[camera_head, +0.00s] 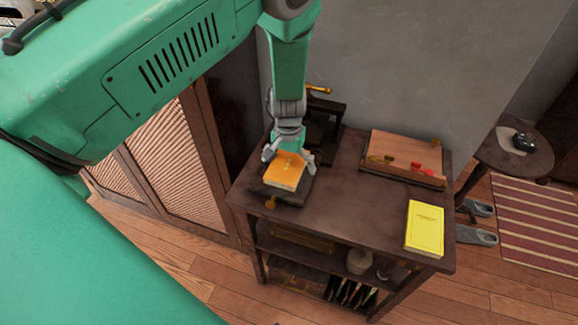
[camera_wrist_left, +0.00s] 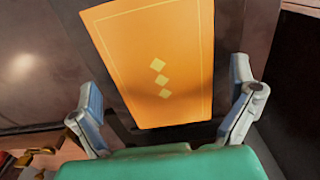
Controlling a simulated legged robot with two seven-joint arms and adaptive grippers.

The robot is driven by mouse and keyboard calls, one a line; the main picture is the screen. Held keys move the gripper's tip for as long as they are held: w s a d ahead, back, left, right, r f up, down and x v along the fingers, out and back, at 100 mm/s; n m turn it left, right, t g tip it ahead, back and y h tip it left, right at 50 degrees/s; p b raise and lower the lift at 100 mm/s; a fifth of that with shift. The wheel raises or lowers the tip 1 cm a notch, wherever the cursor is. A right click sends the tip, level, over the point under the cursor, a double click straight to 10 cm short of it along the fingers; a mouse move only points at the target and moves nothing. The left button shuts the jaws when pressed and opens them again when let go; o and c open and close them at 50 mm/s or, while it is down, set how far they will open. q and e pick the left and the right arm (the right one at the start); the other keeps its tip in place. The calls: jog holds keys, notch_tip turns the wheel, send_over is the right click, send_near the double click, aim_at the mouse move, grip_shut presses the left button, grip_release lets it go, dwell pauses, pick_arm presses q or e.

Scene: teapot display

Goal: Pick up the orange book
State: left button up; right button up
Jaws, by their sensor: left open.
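The orange book (camera_head: 286,171) lies on a dark stand at the left end of the dark wooden table (camera_head: 345,205). Its cover with small pale diamonds fills the middle of the left wrist view (camera_wrist_left: 158,50). My left gripper (camera_head: 288,160) is right over the book, pointing down. Its two fingers are apart, one on either side of the book, and it also shows in the left wrist view (camera_wrist_left: 170,115). I cannot tell whether the fingers touch the book. My right gripper is in neither view.
A yellow book (camera_head: 425,229) lies at the table's right front corner. A wooden box (camera_head: 403,155) with red pieces stands at the back right. A dark press-like frame (camera_head: 325,122) rises behind the orange book. The table's middle is clear.

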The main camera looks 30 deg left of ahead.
pick_arm(q)
jog(key=shift+a, duration=0.15)
jog(key=c, duration=1.4)
jog(key=shift+o, duration=0.2)
